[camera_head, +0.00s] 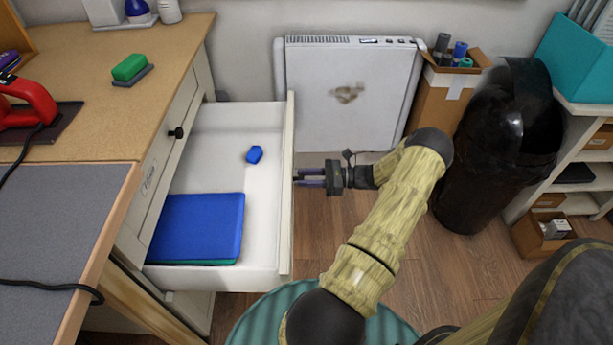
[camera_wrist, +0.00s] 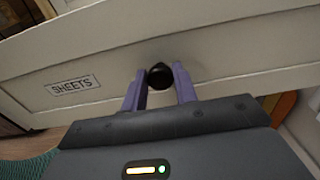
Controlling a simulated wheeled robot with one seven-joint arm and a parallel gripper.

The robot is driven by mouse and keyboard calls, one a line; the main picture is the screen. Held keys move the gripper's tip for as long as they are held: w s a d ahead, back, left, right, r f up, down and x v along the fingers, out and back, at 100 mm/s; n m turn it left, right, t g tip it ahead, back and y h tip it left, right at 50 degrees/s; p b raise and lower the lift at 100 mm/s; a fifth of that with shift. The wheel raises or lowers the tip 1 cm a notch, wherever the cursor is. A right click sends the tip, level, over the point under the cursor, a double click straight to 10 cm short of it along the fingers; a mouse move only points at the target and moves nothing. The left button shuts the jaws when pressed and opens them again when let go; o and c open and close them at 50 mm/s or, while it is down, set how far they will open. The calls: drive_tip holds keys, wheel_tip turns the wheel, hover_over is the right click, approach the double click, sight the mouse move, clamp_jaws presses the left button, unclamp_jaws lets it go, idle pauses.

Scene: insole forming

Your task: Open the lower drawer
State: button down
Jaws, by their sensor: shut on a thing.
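The lower drawer (camera_head: 287,240) is white and stands pulled well out of the wooden-topped cabinet. Its front carries a label reading SHEETS (camera_wrist: 73,85) and a round black knob (camera_wrist: 159,76), both in the wrist view. My gripper (camera_head: 300,177) is at the outer face of the drawer front. Its two purple fingers are shut on the knob, one on each side. Inside the drawer lie a blue sheet stack (camera_head: 200,225) with a green edge below, and a small blue block (camera_head: 254,154).
An upper drawer with a black knob (camera_head: 177,133) is shut above. A white panel heater (camera_head: 345,92) stands by the wall behind. A cardboard box (camera_head: 432,101) and a black bin (camera_head: 470,185) stand to the right.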

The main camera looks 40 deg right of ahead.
drive_tip(key=shift+s+f, duration=0.1)
drive_tip(key=c, duration=1.1)
unclamp_jaws()
drive_tip(key=shift+d, duration=0.1)
drive_tip(key=shift+d, duration=0.1)
drive_tip(key=v, duration=1.7)
drive_tip(key=shift+s+p, duration=0.2)
drive_tip(key=shift+p, duration=0.15)
wheel_tip(320, 180, up, 10)
drive_tip(key=p, duration=1)
